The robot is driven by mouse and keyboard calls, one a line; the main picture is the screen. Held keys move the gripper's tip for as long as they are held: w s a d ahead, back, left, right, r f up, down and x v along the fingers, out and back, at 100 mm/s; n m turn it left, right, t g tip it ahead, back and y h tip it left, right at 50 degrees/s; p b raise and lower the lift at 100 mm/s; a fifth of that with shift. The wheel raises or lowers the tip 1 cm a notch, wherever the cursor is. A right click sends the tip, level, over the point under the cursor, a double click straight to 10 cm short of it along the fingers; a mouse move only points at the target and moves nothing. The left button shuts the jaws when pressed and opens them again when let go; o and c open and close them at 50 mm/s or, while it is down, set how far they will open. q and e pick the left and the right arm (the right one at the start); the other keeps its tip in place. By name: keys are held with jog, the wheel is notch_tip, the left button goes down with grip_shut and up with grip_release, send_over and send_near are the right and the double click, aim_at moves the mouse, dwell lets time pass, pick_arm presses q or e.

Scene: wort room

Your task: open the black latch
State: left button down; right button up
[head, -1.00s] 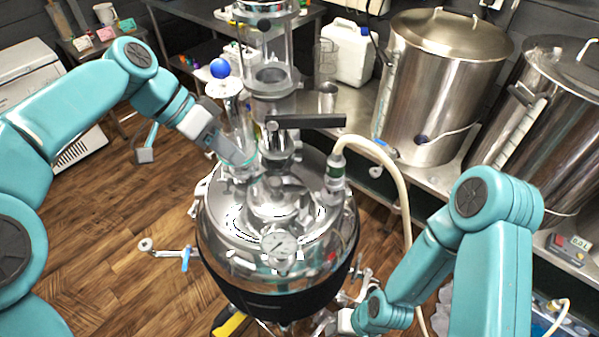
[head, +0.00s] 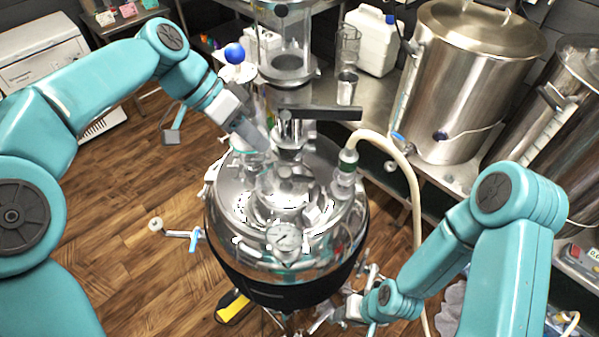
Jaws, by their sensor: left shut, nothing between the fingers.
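The black latch (head: 325,113) is a flat dark bar on the column above the steel vessel (head: 340,200). It lies nearly level and points to the right in the head view. My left gripper (head: 262,146) comes in from the upper left, shut and empty. Its tips are over the vessel lid, left of the latch and a little below it in the picture. I see no contact with the latch. My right gripper (head: 347,311) is low at the vessel's right side, small and partly lost among fittings, so its jaw state is unclear.
A blue ball-topped fitting (head: 234,53) and a glass column (head: 287,45) rise close to my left gripper. A pale hose (head: 408,170) arches right of the lid. Large steel pots (head: 470,80) stand at right. Wooden floor (head: 150,200) is open at left.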

aim_at(310, 196)
pick_arm(q)
jog(key=x, duration=0.7)
jog(key=shift+d+f+p, duration=0.1)
jog(key=shift+f+p, duration=0.05)
jog(key=shift+p, duration=0.25)
jog(key=shift+s+d+f+p, duration=0.25)
jog(key=shift+s+d+p, duration=0.25)
jog(key=shift+s+d, duration=1)
jog(key=shift+d, duration=0.1)
jog(key=shift+w+f, duration=0.1)
jog(key=shift+w, duration=0.05)
jog(key=shift+s+d, duration=0.1)
jog(key=shift+s, duration=0.1)
